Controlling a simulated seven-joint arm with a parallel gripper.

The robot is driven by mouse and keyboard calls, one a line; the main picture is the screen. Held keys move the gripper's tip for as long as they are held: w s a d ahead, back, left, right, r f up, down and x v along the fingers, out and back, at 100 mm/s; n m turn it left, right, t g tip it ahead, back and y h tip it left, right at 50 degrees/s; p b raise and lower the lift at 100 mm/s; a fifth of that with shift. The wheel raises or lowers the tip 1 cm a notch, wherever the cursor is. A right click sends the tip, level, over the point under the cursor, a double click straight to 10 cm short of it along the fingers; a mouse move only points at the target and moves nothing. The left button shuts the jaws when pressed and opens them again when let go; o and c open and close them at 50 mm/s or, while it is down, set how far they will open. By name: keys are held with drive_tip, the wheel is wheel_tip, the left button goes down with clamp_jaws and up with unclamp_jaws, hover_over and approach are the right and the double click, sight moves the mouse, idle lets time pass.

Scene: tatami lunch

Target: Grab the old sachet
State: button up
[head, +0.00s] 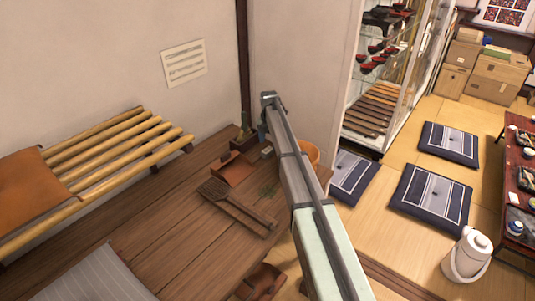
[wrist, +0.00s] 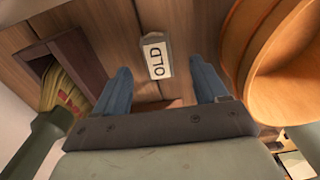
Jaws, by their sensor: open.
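The small grey piece with a white label reading "OLD" (wrist: 153,55) lies on the brown wooden boards in the wrist view, and matches the task's old sachet. In the head view a small grey item (head: 267,151) beside my arm seems to be the same piece. My gripper (wrist: 161,68) is open, with its two blue fingers apart and nothing between them touching the label piece. In the wrist picture the piece shows between the fingertips and slightly beyond them. The height gap is hard to tell. In the head view my arm partly hides the gripper (head: 263,133).
An orange-brown wooden tub (wrist: 285,45) stands close to the right finger. A dark wooden box (wrist: 88,62) holding yellowish packets is on the left, with a green bottle-like thing (wrist: 45,135) near it. A slatted wooden rack (head: 235,205) lies farther forward.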

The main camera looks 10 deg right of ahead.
sight(268, 150)
drive_tip(key=f, duration=0.5)
drive_tip(key=shift+a, duration=0.3)
drive_tip(key=c, duration=1.1)
drive_tip(key=shift+r, duration=0.1)
